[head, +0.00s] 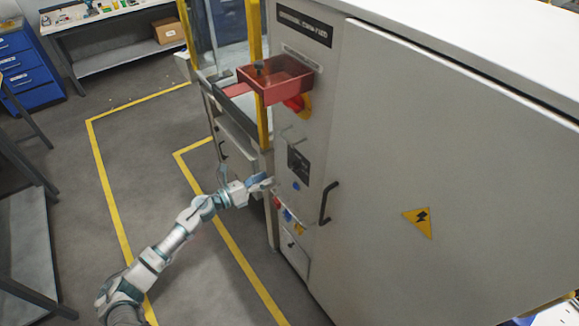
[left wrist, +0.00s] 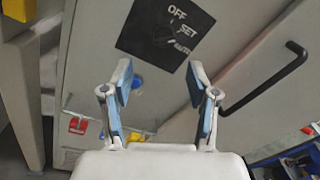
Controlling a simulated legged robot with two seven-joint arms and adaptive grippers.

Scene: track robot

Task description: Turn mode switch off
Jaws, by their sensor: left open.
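The mode switch is a dark knob on a black plate (head: 298,163) on the narrow face of a grey cabinet. In the left wrist view the plate (left wrist: 165,32) carries the words OFF and SET and a third, partly blurred label. The knob's pointing direction is hard to make out. My left gripper (head: 268,181) is beside this face, a little below and left of the plate. In the left wrist view its two blue-padded fingers (left wrist: 160,85) are apart with nothing between them, and the plate lies beyond their tips. My right gripper is not in view.
A blue button (head: 296,186) sits below the plate. A black door handle (head: 329,203) stands out to the right. A red tray (head: 275,79) and a red-and-yellow switch (head: 298,104) are above. A yellow post (head: 257,50) stands left of the cabinet.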

